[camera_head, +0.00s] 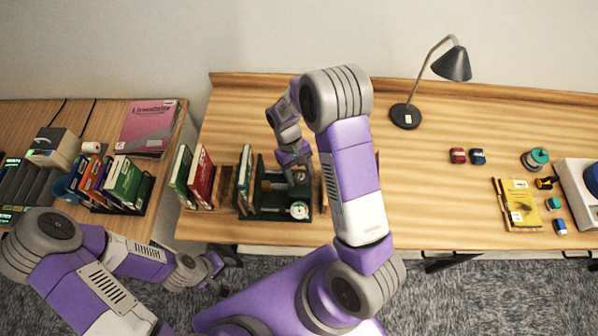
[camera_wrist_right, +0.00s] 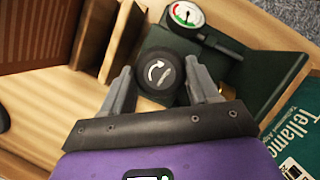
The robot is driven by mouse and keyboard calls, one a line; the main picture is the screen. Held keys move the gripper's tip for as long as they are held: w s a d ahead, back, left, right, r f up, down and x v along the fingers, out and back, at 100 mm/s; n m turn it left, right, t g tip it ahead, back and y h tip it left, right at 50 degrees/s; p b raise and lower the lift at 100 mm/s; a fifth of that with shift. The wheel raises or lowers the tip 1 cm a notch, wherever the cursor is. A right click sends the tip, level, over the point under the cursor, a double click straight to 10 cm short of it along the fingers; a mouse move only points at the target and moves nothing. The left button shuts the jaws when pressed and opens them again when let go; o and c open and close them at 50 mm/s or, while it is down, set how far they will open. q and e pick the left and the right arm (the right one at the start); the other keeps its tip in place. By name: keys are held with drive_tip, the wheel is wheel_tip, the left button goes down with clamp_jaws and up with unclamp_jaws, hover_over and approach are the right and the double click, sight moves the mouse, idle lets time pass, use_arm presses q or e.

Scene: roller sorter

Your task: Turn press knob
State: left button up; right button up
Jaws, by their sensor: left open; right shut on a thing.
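The press is a dark green frame (camera_head: 270,213) standing on the wooden table, with a round gauge (camera_head: 299,210) at its front. The gauge also shows in the right wrist view (camera_wrist_right: 186,14). The press knob (camera_wrist_right: 160,75) is black and round with a white curved arrow on top. My right gripper (camera_wrist_right: 162,82) has one finger on each side of the knob and is shut on it. In the head view my right gripper (camera_head: 296,172) is over the press and partly hides it. My left gripper (camera_head: 218,264) is open and empty, low in front of the tables.
Books (camera_head: 200,177) stand upright left of the press, and a green book (camera_wrist_right: 295,115) is close beside it. A black lamp (camera_head: 405,116) stands at the back. A yellow book (camera_head: 519,204) and small items lie at the right. The table's middle right is clear.

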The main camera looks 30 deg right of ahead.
drive_tip(key=o, duration=1)
drive_tip(key=shift+o, duration=0.2)
drive_tip(key=v, duration=0.7)
drive_tip(key=shift+r, duration=0.35)
